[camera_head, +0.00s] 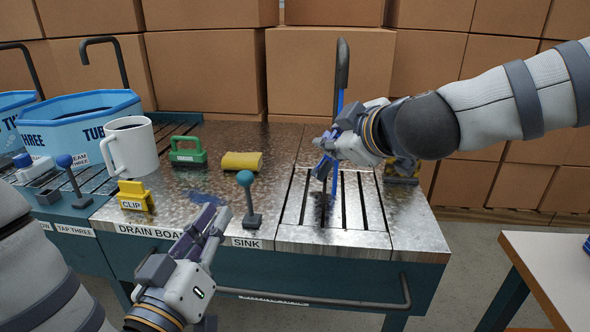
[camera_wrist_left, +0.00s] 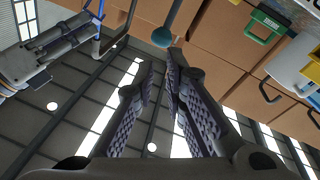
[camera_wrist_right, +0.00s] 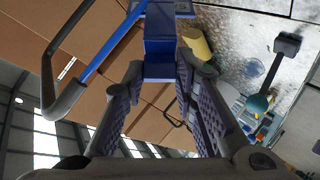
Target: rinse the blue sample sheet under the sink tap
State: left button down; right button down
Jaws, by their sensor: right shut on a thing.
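The sink tap (camera_head: 342,65) is a dark curved pipe at the back of the slatted sink (camera_head: 290,215). A blue stream (camera_head: 340,100) runs down from it and shows in the right wrist view (camera_wrist_right: 110,45). My right gripper (camera_head: 325,150) is over the sink slats beside the stream. It is shut on the blue sample sheet (camera_wrist_right: 160,45), which its fingers partly hide. Whether water touches the sheet I cannot tell. The sink lever (camera_head: 246,180) has a teal ball. My left gripper (camera_head: 210,220) is empty before the drain board, its fingers a narrow gap apart.
Blue tubs (camera_head: 80,125) are at the left. Cardboard boxes (camera_head: 330,75) line the back. A table (camera_head: 555,265) is at the right.

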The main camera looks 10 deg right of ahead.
pick_arm(q)
jog(key=s+d+r+n+y, duration=0.1)
jog(key=s+d+n+y, duration=0.2)
jog(key=n, duration=0.6)
jog(key=n+y, duration=0.3)
jog(key=n, duration=0.5)
send_near(245, 185)
jog(key=shift+g, duration=0.3)
jog(key=w, duration=0.7)
jog(key=shift+d+r, duration=0.15)
jog(key=shift+d, duration=0.2)
